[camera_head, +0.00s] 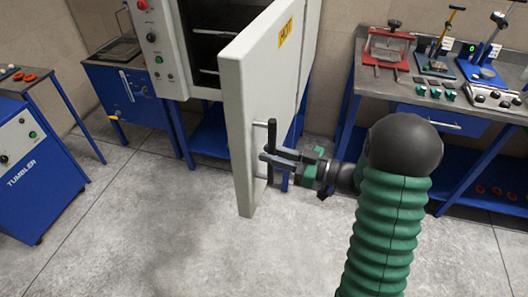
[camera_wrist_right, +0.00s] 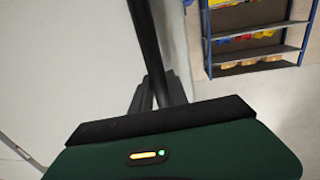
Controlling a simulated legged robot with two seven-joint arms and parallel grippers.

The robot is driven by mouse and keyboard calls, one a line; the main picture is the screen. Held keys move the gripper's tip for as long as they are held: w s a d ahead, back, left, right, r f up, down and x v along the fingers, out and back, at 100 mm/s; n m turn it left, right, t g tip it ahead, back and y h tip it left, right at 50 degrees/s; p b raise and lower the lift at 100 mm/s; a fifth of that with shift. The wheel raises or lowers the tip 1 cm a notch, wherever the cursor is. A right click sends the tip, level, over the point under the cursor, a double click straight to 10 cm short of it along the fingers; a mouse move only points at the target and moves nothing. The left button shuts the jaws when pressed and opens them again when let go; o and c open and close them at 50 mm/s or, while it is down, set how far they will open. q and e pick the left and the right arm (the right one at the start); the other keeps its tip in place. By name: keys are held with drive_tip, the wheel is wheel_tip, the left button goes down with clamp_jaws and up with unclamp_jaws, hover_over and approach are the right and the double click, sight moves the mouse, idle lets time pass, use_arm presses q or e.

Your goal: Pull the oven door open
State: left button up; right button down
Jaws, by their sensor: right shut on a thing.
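The oven door (camera_head: 248,100) is a thick pale panel with a yellow "HOT" label. It stands swung well out from the oven (camera_head: 165,45), with the dark interior and racks partly visible behind it. The door handle (camera_head: 271,135) is a dark vertical bar on the door's outer face. My right gripper (camera_head: 272,160) is shut on the handle, reaching in from the right. In the right wrist view, the handle (camera_wrist_right: 143,35) runs down as a dark bar between the fingers (camera_wrist_right: 158,92), and the pale door face (camera_wrist_right: 60,70) lies at left. My left gripper is not in view.
A workbench (camera_head: 350,118) with several tools stands at the right. A blue tumbler machine (camera_head: 30,165) is at the left, and a blue cabinet (camera_head: 125,90) sits beside the oven. The grey floor (camera_head: 170,230) in front is clear. The wrist view shows a shelf rack (camera_wrist_right: 255,55).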

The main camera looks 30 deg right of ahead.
drive_tip(key=shift+s+d, duration=0.15)
drive_tip(key=shift+d, duration=0.1)
drive_tip(key=c, duration=1.6)
unclamp_jaws()
drive_tip(key=shift+a, duration=0.1)
drive_tip(key=o, duration=0.3)
drive_tip(key=b+v, duration=0.1)
drive_tip(key=v, duration=1.6)
